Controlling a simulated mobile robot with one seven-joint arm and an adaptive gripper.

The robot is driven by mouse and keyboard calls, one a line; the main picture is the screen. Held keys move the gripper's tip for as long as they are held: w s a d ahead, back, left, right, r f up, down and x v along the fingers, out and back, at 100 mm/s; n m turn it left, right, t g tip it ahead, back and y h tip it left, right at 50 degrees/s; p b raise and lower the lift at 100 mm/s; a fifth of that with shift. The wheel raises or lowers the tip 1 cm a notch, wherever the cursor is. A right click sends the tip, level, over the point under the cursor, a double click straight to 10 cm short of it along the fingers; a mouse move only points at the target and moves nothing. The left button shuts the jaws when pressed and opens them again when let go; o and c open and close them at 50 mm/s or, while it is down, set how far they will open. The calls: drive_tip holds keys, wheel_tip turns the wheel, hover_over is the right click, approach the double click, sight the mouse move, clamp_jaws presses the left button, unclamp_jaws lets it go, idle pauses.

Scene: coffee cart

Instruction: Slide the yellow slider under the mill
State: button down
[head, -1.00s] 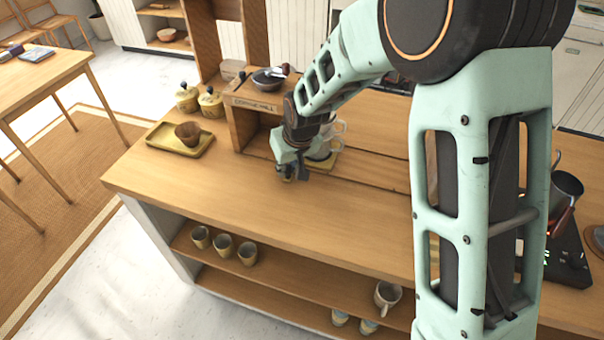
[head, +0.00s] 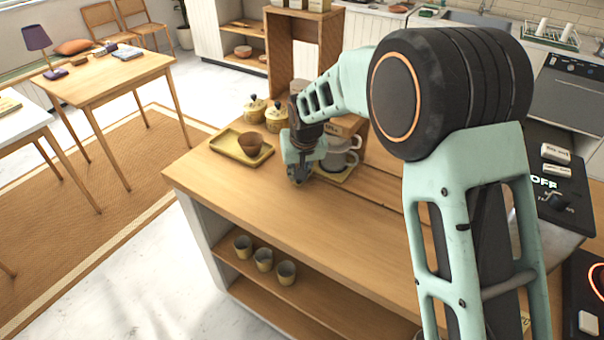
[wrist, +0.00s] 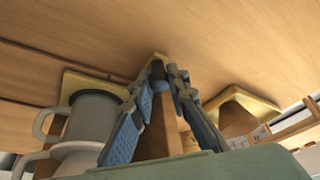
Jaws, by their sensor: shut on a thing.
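The yellow slider (head: 330,178) is a flat plate on the counter, with a pale mug and dripper (head: 340,160) standing on it. It also shows at the left of the wrist view (wrist: 72,84). My gripper (head: 298,180) is low over the counter, just left of the mug. In the wrist view its blue-padded fingers (wrist: 157,82) close around a small part with a yellow tip, which looks like the slider's end. The join to the plate is hidden. The wooden mill (head: 346,125) stands behind the mug, largely hidden by my arm.
Two yellow lidded jars (head: 266,115) stand behind. Several cups (head: 264,260) are on the shelf below. The counter's front part is clear.

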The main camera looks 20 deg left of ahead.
drive_tip(key=shift+a+r, duration=0.15)
drive_tip(key=shift+a, duration=0.15)
drive_tip(key=c, duration=1.8)
unclamp_jaws()
drive_tip(key=shift+c, duration=0.2)
drive_tip(key=v, duration=1.1)
drive_tip(key=shift+d+r, duration=0.2)
drive_tip(key=shift+r, duration=0.15)
drive_tip(key=shift+s+d, duration=0.1)
